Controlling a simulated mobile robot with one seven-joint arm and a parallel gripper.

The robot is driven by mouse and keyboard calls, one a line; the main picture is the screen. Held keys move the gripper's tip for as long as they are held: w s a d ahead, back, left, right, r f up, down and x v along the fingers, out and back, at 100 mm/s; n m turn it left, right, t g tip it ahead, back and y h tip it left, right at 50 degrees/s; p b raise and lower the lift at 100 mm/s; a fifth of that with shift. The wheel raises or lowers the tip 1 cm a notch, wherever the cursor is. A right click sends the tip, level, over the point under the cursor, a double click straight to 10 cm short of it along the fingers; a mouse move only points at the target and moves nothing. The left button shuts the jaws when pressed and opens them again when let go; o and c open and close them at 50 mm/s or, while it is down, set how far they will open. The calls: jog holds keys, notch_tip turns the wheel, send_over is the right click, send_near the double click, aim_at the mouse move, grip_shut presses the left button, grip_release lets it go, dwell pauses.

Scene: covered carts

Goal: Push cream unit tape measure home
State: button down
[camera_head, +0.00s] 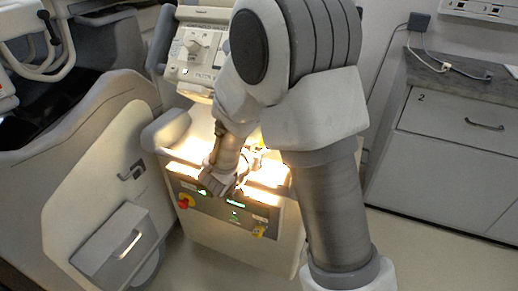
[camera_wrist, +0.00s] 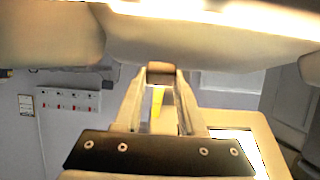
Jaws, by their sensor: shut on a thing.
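The cream unit (camera_head: 245,245) stands in the middle of the head view, with a brightly lit recess above its dark front panel. My gripper (camera_head: 218,184) is at this recess, just above the panel. In the wrist view, my gripper (camera_wrist: 161,78) has its two fingers close together around a narrow yellow piece (camera_wrist: 157,100), and it is shut on it. This may be part of the tape measure, but its case cannot be made out. A small yellow item (camera_head: 259,231) shows low on the unit's front; I cannot tell what it is.
A control panel with a dial (camera_head: 196,42) rises behind the recess. A grey-white machine with a drawer box (camera_head: 115,245) stands close on the left. Drawers (camera_head: 460,125) line the right wall, with open floor before them.

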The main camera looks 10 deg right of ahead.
jog(key=r, duration=0.1)
jog(key=w+d+r+p, duration=0.1)
jog(key=w+r+p, duration=0.1)
jog(key=shift+w+d+r, duration=0.1)
jog(key=shift+d, duration=0.2)
jog(key=shift+c, duration=2.4)
grip_release()
jog(key=p+v, duration=0.5)
jog(key=v, duration=1.2)
jog(key=shift+s, duration=0.25)
jog(key=shift+a, duration=0.15)
